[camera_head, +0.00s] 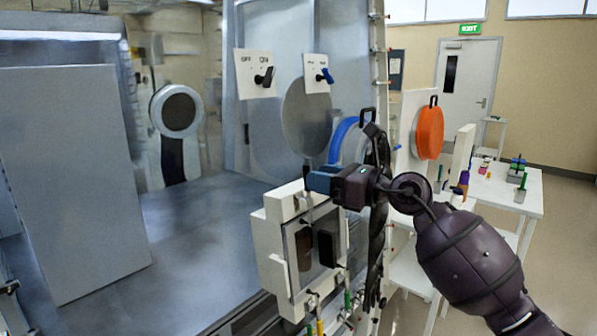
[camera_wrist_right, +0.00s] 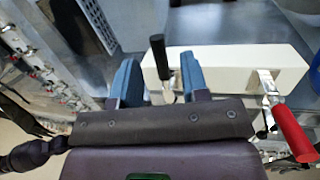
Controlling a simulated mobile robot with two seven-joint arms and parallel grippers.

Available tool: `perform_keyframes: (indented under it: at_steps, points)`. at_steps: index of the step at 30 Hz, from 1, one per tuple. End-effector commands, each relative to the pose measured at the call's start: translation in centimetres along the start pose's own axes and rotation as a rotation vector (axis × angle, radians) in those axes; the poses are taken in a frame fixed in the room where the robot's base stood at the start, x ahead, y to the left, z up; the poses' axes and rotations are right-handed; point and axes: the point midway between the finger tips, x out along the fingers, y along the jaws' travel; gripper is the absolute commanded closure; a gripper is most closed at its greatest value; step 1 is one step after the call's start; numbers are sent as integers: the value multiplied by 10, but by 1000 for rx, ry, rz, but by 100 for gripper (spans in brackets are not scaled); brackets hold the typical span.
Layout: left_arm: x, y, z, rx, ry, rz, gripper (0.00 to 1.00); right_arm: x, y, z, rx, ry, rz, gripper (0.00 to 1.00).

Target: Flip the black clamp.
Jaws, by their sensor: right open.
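The black clamp (camera_wrist_right: 159,58) shows in the right wrist view as a black handle on a metal base, at the left end of a white box (camera_wrist_right: 235,68). Its handle stands up in the picture, between the two blue fingers of my right gripper (camera_wrist_right: 158,77), closer to the right-hand finger. The gripper is open, and I cannot tell whether a finger touches the handle. In the head view my right gripper (camera_head: 318,180) is above the white windowed box (camera_head: 270,235); the clamp there is too small to tell clearly. My left gripper is not in view.
A red-handled clamp (camera_wrist_right: 290,130) is at the box's other end. An orange disc (camera_head: 430,132) hangs to the right. A table (camera_head: 515,198) stands farther right.

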Motion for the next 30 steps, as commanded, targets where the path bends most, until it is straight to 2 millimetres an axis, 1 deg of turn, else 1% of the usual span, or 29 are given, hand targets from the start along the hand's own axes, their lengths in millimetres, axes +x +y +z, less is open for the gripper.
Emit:
perform_keyframes:
  at_steps: [1,3,9,15,23,26,30]
  points:
    - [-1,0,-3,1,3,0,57,10,0,2,2,-1,1,59]
    - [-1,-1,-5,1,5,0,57,21,0,1,3,-1,1,59]
    - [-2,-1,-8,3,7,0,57,45,0,1,3,-1,1,59]
    - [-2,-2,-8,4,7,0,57,54,0,0,1,0,0,59]
    - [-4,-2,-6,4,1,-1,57,55,0,0,1,-1,0,59]
    - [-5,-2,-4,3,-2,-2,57,55,0,0,1,-1,0,72]
    - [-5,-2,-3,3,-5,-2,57,55,0,0,1,0,0,94]
